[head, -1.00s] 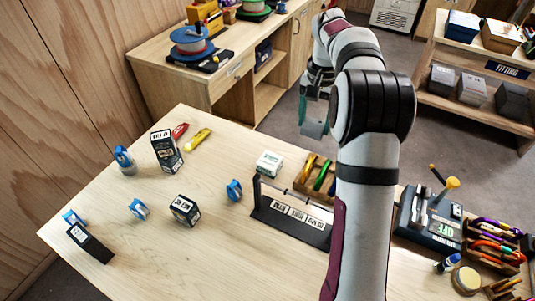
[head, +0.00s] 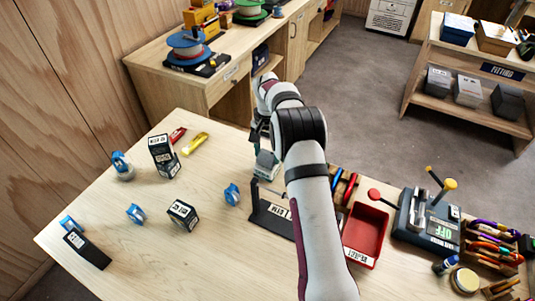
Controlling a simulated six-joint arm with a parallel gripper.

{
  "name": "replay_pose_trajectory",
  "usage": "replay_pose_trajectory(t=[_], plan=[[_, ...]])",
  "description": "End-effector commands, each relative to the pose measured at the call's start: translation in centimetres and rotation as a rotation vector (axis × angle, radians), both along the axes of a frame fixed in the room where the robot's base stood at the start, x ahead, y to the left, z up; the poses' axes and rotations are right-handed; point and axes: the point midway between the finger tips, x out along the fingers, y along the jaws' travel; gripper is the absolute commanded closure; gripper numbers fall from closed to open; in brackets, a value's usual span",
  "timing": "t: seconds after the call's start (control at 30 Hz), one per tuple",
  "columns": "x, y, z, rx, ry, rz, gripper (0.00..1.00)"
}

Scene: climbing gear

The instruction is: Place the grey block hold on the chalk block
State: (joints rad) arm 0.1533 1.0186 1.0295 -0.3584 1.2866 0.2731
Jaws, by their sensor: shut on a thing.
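My gripper (head: 263,145) is at the back middle of the table in the head view, partly hidden behind my own arm. It is shut on the grey block hold (head: 267,157), of which only a small part shows. The pale chalk block (head: 265,172) sits on the table right below the gripper and is partly covered. The hold is over or very close to the chalk block. I cannot tell whether the two touch.
A black labelled rack (head: 268,215) stands just in front of the chalk block. A red bin (head: 366,233) and a grey device with levers (head: 428,222) are to the right. Blue pieces and black labelled boxes (head: 182,213) stand on the left. The table between them is clear.

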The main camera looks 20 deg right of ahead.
Motion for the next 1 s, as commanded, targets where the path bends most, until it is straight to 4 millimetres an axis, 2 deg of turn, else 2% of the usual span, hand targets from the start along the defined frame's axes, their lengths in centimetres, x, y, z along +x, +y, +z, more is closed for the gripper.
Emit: replay_pose_trajectory(t=[0.1, 0.4, 0.43, 0.57, 0.87, 1.0], plan=[[0.0, 0.0, -0.9, -0.001, -0.001, -0.001, 0.89], [0.0, -0.1, -1.2, -0.001, -0.002, 0.0, 0.89], [0.0, -0.1, -1.1, -0.001, -0.002, 0.0, 0.28], [0.0, -0.1, -1.1, -0.001, -0.002, 0.0, 0.05], [0.0, -0.1, -0.9, -0.001, -0.002, 0.0, 0.04], [0.1, -0.1, 1.7, -0.001, -0.006, -0.001, 0.04]])
